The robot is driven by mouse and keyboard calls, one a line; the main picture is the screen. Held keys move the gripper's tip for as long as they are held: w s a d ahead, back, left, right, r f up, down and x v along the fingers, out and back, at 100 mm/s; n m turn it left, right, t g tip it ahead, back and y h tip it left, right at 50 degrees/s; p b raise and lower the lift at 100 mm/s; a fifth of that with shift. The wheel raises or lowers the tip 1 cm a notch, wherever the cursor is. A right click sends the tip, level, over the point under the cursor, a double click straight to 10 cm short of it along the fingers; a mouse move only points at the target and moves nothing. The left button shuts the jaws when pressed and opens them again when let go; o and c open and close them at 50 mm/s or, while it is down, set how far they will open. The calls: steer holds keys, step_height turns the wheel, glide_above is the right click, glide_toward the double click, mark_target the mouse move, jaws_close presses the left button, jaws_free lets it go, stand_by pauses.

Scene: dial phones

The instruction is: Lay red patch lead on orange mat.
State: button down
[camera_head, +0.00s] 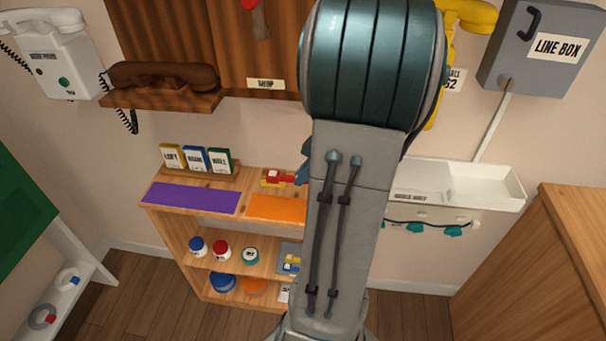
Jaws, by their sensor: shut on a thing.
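The orange mat (276,209) lies flat on the top of the wooden shelf unit, right of a purple mat. It looks bare where it shows, and my arm covers its right end. The red patch lead (284,178) shows as a small red piece behind the orange mat, at the tip of my gripper (299,177). My gripper is shut on it. Most of my gripper is hidden behind my arm, and only a small bluish part shows. I cannot tell whether the lead touches the wooden holder around it.
A purple mat (191,198) lies left of the orange mat. Behind it stand yellow, blue and green labelled cards (196,159) in a wooden rack. Jars (221,250) stand on the shelf below. A white wall tray (456,184) is on the right.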

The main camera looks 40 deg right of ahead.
steer(key=shift+f+b, duration=1.75)
steer(key=shift+f, duration=3)
steer(key=shift+f+b, duration=0.9)
steer(key=shift+b, duration=0.4)
steer(key=c, duration=1.3)
jaws_free()
steer(key=shift+c, duration=0.2)
steer(key=shift+r, duration=0.1)
steer(key=r, duration=0.4)
steer(key=shift+s+d+r+p, duration=0.25)
steer(key=shift+s+r+p, duration=0.05)
steer(key=shift+s+r, duration=0.05)
steer(key=s+d+r, duration=0.4)
steer(key=s+r, duration=0.2)
steer(key=s, duration=0.3)
steer(key=shift+s+d, duration=0.3)
steer(key=shift+s, duration=0.05)
steer(key=shift+r, duration=0.1)
